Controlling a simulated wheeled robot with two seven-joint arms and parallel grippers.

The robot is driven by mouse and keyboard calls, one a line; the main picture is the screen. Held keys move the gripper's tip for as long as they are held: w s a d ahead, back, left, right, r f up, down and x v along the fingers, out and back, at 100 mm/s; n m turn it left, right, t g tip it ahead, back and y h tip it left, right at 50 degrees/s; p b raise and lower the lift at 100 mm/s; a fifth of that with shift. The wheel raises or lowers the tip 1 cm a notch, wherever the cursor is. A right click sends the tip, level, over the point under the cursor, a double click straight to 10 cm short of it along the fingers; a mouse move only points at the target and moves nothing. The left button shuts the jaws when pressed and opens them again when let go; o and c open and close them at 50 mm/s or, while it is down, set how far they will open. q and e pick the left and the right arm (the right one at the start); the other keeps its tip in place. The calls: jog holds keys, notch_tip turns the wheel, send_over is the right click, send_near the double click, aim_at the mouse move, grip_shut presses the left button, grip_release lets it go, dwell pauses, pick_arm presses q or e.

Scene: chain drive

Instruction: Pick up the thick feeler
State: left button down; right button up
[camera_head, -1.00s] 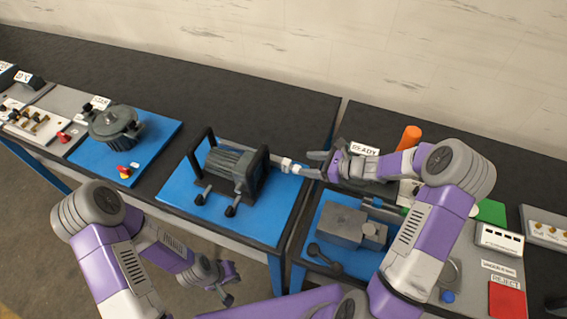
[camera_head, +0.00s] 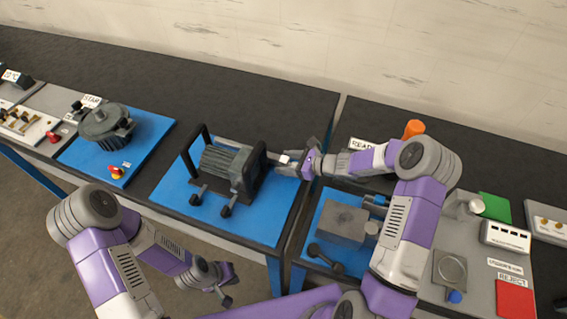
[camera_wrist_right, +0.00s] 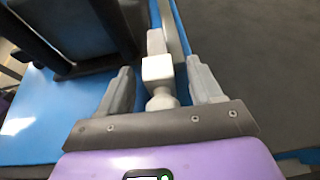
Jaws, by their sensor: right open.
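A pale grey piece with a squared block and a rounded neck (camera_wrist_right: 158,72) lies between the fingers of my right gripper (camera_wrist_right: 163,85) in the right wrist view. In the head view its white block (camera_head: 284,159) shows beside the motor unit. I cannot tell for sure whether this piece is the thick feeler. My right gripper (camera_head: 293,163) is open around it, with gaps on both sides in the wrist view. My left gripper (camera_head: 226,285) hangs low in front of the benches, away from the piece; its jaws are too small to judge.
The grey motor unit (camera_head: 226,164) with black upright handles stands on a blue mat (camera_head: 175,192), just left of my right gripper. A grey block unit (camera_head: 343,223), an orange cylinder (camera_head: 413,129) and a red reject pad (camera_head: 514,299) are on the right bench. The back of the left bench is clear.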

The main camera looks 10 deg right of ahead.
jog(key=shift+r, duration=0.1)
grip_shut()
